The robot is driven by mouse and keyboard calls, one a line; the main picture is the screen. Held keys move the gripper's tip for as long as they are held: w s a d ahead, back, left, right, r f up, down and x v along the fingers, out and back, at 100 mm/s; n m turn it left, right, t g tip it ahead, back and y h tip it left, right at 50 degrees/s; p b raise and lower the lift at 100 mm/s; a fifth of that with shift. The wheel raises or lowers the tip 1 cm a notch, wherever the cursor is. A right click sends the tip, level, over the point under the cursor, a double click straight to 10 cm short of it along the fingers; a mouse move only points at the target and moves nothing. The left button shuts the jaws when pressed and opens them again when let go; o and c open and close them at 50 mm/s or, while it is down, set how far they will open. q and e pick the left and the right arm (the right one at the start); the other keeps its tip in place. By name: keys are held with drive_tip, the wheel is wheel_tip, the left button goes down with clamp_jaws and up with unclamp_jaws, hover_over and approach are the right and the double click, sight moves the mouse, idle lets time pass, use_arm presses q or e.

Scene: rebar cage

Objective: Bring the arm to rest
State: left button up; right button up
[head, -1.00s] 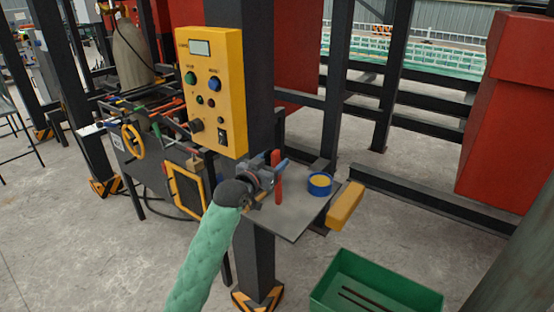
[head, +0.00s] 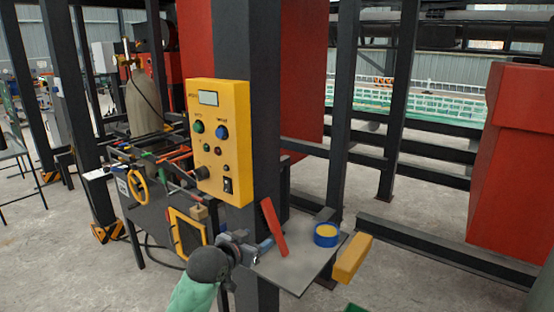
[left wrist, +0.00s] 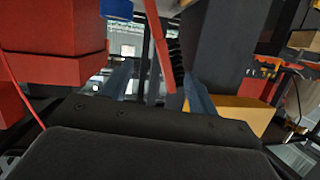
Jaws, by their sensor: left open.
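My left gripper (head: 254,241) is in front of the dark column, just left of a red bar (head: 272,228), with its jaws over the left part of a small grey shelf (head: 290,272). In the left wrist view its two blue-grey fingers (left wrist: 158,78) stand apart, open. The red bar (left wrist: 157,40) shows between them there, beyond the wrist housing; whether it touches a finger I cannot tell. In the head view the bar leans, its top to the left. My right gripper is in neither view.
A yellow control box (head: 218,140) with buttons is on the column (head: 255,60) above the gripper. A blue ring-shaped container with yellow inside (head: 326,235) and a yellow block (head: 352,258) are at the shelf's right. A workbench with a yellow handwheel (head: 138,186) stands left.

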use_arm(q)
drive_tip(key=s+a+f+n+g+y, duration=0.1)
drive_tip(key=s+a+f+g+y, duration=0.15)
drive_tip(key=s+f, duration=0.5)
drive_tip(key=s+a+f+n+g+y, duration=0.2)
drive_tip(key=s+a+f+g, duration=0.15)
drive_tip(key=s+f, duration=0.45)
drive_tip(key=s+f+g, duration=0.1)
drive_tip(key=s+f, duration=0.4)
drive_tip(key=s, duration=0.4)
drive_tip(key=s+a+f+g, duration=0.1)
drive_tip(key=s+f+g, duration=0.1)
drive_tip(key=s+f, duration=0.4)
drive_tip(key=s+f+n+g, duration=0.1)
drive_tip(key=s+f, duration=0.4)
drive_tip(key=s, duration=0.8)
drive_tip(key=shift+a+f+g, duration=0.15)
drive_tip(key=shift+f+g, duration=0.1)
drive_tip(key=shift+g, duration=0.05)
drive_tip(key=shift+y, duration=0.25)
